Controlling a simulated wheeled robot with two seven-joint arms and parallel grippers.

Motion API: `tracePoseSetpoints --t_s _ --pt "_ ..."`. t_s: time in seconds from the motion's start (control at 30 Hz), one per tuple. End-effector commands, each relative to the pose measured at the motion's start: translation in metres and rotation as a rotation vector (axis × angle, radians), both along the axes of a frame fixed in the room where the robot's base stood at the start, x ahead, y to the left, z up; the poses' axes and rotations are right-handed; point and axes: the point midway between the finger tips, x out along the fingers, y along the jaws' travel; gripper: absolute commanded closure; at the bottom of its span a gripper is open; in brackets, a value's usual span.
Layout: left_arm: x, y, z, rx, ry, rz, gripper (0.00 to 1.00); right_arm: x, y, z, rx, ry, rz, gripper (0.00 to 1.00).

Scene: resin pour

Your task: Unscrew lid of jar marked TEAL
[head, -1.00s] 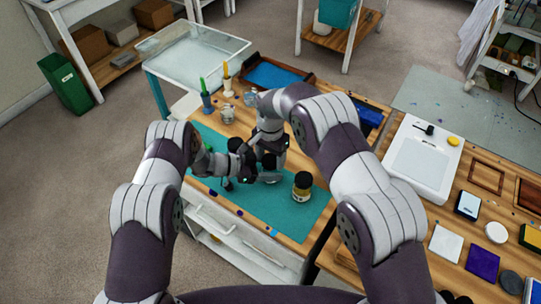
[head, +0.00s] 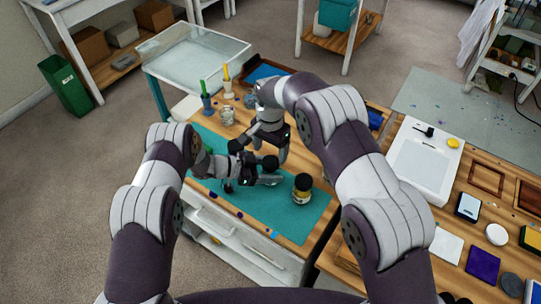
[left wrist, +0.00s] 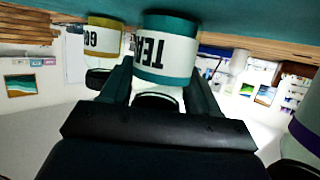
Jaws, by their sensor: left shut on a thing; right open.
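The TEAL jar (left wrist: 165,52), with a white label and teal bands, sits between the fingers of my left gripper (left wrist: 158,90), which is shut on it. The left wrist view is upside down. In the head view my left gripper (head: 266,180) reaches in from the left at the mat, and a dark round top (head: 270,163) shows there. In the wrist view a pale rim with a dark curve shows at the jar's top end; I cannot tell the lid's state. My right gripper (head: 282,155) is open, pointing down just behind and right of the dark top.
A gold-labelled jar (head: 302,190) with a black lid stands right on the teal mat (head: 290,215); it shows in the wrist view (left wrist: 104,40). Another dark top (head: 235,147) is left. Cups with tools (head: 207,102) and a blue tray (head: 268,74) lie behind. The mat's front right is clear.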

Motion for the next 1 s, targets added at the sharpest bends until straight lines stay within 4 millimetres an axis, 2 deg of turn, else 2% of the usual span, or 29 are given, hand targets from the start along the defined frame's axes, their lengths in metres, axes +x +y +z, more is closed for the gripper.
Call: tracePoseSetpoints --t_s 0.17,0.2,0.3,0.57,0.67,1.0 --pt "0.0 0.0 0.0 0.0 0.0 0.001 1.0 -0.001 0.0 0.002 -0.001 0.002 0.0 0.22" --pt "0.0 0.0 0.0 0.0 0.0 0.001 0.36 -0.001 0.0 0.002 -0.001 0.002 0.0 0.22" --pt "0.0 0.0 0.0 0.0 0.0 0.001 0.09 -0.001 0.0 0.002 -0.001 0.002 0.0 0.22" --pt "0.0 0.001 0.0 0.0 0.0 0.001 0.09 0.0 0.0 0.001 -0.001 0.002 0.0 0.22" --pt "0.0 0.01 0.002 0.0 -0.001 0.003 0.09 0.0 0.0 -0.003 -0.001 0.002 0.0 0.22" --pt "-0.016 0.09 0.03 0.0 -0.002 0.006 0.09 0.0 0.0 -0.029 -0.001 0.002 0.0 0.22"
